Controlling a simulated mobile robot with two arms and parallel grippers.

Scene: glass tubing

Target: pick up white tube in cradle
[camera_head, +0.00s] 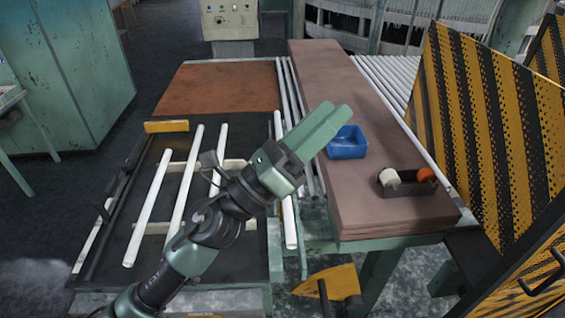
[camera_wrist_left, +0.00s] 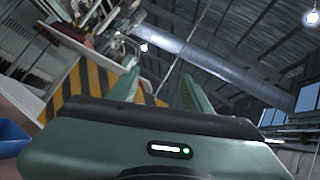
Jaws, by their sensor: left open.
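Several long white tubes lie side by side on the cradle (camera_head: 152,228) on the dark table at left. One white tube (camera_head: 147,208) is at the left, another white tube (camera_head: 186,180) is beside it, and a third white tube (camera_head: 218,160) is partly hidden by my left arm. One more white tube (camera_head: 290,222) lies at the right edge of the cradle area. My left gripper (camera_head: 335,112) is raised above the table, right of the tubes and apart from them, pointing up and right. It is open and empty; its fingers also show in the left wrist view (camera_wrist_left: 160,85). My right gripper is not in view.
A brown board (camera_head: 385,195) runs along the right, with a blue bin (camera_head: 347,142) and a dark tray (camera_head: 408,188) holding tape rolls. A yellow-black striped barrier (camera_head: 480,120) stands at far right. A yellow block (camera_head: 166,126) sits at the cradle's far end.

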